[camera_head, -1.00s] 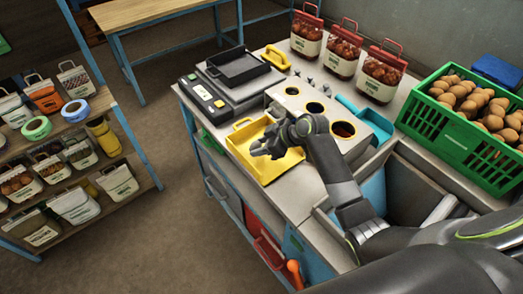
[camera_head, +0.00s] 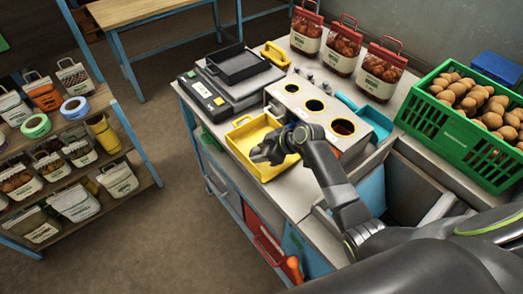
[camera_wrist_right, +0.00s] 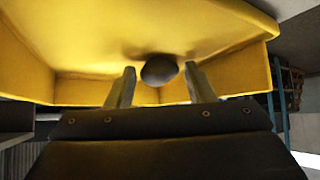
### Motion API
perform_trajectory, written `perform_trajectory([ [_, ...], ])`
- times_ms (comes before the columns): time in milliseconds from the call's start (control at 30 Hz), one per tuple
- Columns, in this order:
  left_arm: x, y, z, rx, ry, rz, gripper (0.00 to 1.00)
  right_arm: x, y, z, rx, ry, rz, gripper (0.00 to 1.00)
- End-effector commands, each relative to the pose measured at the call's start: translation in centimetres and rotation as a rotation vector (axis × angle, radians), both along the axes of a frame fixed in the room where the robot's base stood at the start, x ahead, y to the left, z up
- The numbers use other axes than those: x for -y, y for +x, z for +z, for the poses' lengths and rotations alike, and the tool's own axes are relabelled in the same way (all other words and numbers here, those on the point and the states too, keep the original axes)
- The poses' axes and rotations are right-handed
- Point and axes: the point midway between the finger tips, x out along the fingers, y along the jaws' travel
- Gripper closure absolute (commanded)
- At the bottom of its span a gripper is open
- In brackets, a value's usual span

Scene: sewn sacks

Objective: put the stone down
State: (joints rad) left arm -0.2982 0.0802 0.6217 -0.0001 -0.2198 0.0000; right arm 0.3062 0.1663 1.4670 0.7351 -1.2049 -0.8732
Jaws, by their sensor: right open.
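The stone (camera_wrist_right: 159,69) is a small dark grey rounded lump. In the right wrist view it lies in the yellow tray (camera_wrist_right: 215,30), between and just beyond the fingertips. My right gripper (camera_wrist_right: 158,85) is open, with a finger on either side of the stone and a gap visible at each side. In the head view my right gripper (camera_head: 262,154) is low over the yellow tray (camera_head: 240,137) and hides the stone. My left gripper is not in view.
A scale (camera_head: 222,95) with a black tray stands behind the yellow tray. A grey box with round holes (camera_head: 300,92) is just right of it, close to my right arm. A blue scoop (camera_head: 372,118) and a green crate of potatoes (camera_head: 440,130) are further right.

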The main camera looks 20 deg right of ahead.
Motion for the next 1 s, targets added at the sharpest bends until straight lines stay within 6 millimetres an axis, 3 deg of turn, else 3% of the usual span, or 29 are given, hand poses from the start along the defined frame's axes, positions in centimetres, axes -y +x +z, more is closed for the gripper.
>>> perform_trajectory([
  [267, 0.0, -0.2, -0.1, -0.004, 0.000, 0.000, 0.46, 0.9, -0.6, 1.2, 0.002, -0.003, -0.001, 0.52],
  [700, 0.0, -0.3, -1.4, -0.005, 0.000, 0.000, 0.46, 5.0, -4.4, 6.6, 0.003, -0.005, 0.001, 0.52],
  [1000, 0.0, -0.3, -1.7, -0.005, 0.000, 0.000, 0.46, 6.3, -5.6, 8.6, 0.002, -0.001, 0.001, 0.52],
])
